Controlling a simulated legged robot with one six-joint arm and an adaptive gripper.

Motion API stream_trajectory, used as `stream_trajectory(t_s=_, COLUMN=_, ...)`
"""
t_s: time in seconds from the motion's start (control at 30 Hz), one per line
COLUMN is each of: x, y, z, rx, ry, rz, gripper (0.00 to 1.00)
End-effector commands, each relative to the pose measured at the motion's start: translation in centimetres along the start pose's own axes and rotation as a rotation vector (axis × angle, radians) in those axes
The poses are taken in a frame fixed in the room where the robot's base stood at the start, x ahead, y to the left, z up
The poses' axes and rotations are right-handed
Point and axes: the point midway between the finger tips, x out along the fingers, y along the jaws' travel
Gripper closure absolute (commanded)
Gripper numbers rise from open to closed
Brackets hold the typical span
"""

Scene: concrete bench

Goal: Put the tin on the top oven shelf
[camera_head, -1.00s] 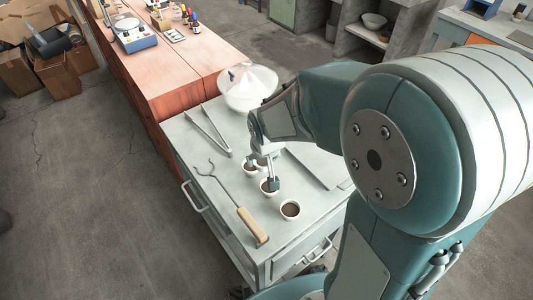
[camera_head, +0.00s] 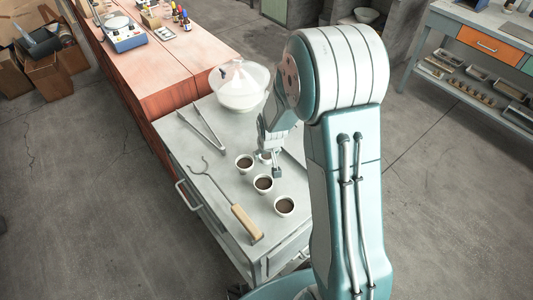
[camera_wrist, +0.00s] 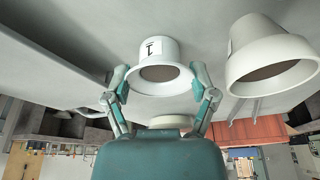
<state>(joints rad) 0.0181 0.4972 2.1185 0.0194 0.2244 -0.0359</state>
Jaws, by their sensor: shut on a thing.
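Several small white cups with dark contents stand on a grey metal-topped cabinet (camera_head: 205,160) in the head view. Cups show at the left (camera_head: 244,163), the middle (camera_head: 263,184) and the front (camera_head: 284,206); one more (camera_head: 265,156) is partly hidden by my gripper (camera_head: 277,171). In the wrist view my gripper (camera_wrist: 161,78) is shut on a white cup (camera_wrist: 155,50) with a black mark on its label, one finger on each side. A second cup (camera_wrist: 270,55) is close by on the right. I cannot make out an oven shelf or a separate tin.
Tongs (camera_head: 203,124) and a wooden-handled hook tool (camera_head: 246,222) lie left of the cups. A glass-domed bowl (camera_head: 240,85) stands at the back of the cabinet. A red bench (camera_head: 165,70) adjoins behind. A workbench with drawers (camera_head: 484,42) stands far right.

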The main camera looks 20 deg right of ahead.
Motion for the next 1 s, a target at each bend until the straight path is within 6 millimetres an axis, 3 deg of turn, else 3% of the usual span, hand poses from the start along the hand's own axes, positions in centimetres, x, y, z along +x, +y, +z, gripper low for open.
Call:
stream_trajectory(t_s=0.3, x=0.3, y=0.0, z=0.1, rx=0.000, ry=0.002, rz=0.000, gripper=0.72)
stream_trajectory(t_s=0.33, x=0.2, y=0.0, z=0.1, rx=0.000, ry=0.002, rz=0.000, gripper=0.12)
stream_trajectory(t_s=0.77, x=0.0, y=0.0, z=0.0, rx=0.000, ry=0.003, rz=0.000, gripper=0.11)
stream_trajectory(t_s=1.0, x=-3.1, y=0.0, z=-0.1, rx=0.000, ry=0.008, rz=0.000, gripper=0.11)
